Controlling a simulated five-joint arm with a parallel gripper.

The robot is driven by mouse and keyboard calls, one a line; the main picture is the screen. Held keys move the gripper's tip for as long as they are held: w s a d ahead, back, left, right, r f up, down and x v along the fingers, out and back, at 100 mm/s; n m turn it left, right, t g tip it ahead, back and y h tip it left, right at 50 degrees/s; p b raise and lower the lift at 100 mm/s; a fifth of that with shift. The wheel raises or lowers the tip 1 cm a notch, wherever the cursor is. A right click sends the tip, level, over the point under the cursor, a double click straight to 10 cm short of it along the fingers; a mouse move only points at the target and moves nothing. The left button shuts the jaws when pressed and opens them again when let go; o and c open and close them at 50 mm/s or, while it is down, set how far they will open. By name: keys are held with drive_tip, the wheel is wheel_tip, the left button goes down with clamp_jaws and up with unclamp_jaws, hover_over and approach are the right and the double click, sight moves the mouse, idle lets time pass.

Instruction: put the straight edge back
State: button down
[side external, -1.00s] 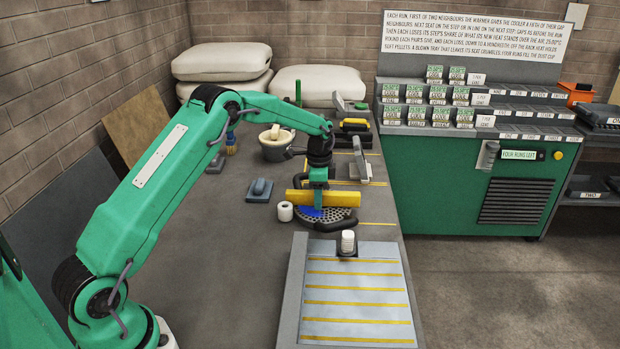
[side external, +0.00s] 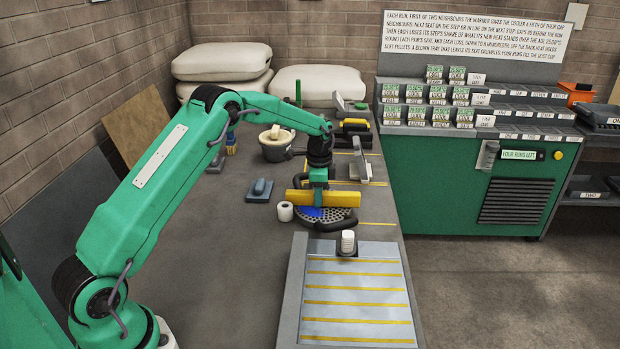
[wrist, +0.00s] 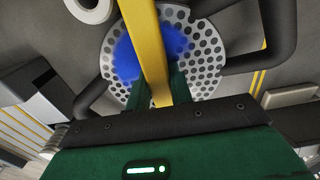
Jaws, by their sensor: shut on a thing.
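The straight edge, a long yellow bar (side external: 342,199), lies level across my gripper (side external: 318,186) in the side view. My gripper is shut on it near its middle, with the wrist pointing down. In the wrist view the yellow bar (wrist: 146,35) runs up from between my green fingertips (wrist: 158,88). Below it is a round perforated plate (side external: 334,216) with dark handles and a patch of blue on it. The plate also shows in the wrist view (wrist: 204,62). I cannot tell whether the bar touches the plate.
A white roll (side external: 285,211) stands left of the plate. A grey block with a handle (side external: 259,190) sits further left. A shallow tray with yellow lines (side external: 358,294) is in front, with a stack of white discs (side external: 348,241) at its back edge.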

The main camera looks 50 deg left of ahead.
drive_tip(key=shift+r, duration=0.35)
drive_tip(key=shift+r, duration=3.2)
drive_tip(key=shift+d+r, duration=0.1)
drive_tip(key=shift+s+d+r, duration=0.35)
drive_tip(key=shift+d+r, duration=0.05)
drive_tip(key=s+d+r+n, duration=0.4)
drive_tip(key=s+d, duration=0.2)
drive_tip(key=s, duration=0.2)
drive_tip(key=s+d+r+n, duration=0.4)
drive_tip(key=s+d+n, duration=0.1)
drive_tip(key=s, duration=0.4)
drive_tip(key=shift+d+r, duration=0.25)
drive_tip(key=shift+d, duration=0.15)
drive_tip(key=shift+w, duration=0.1)
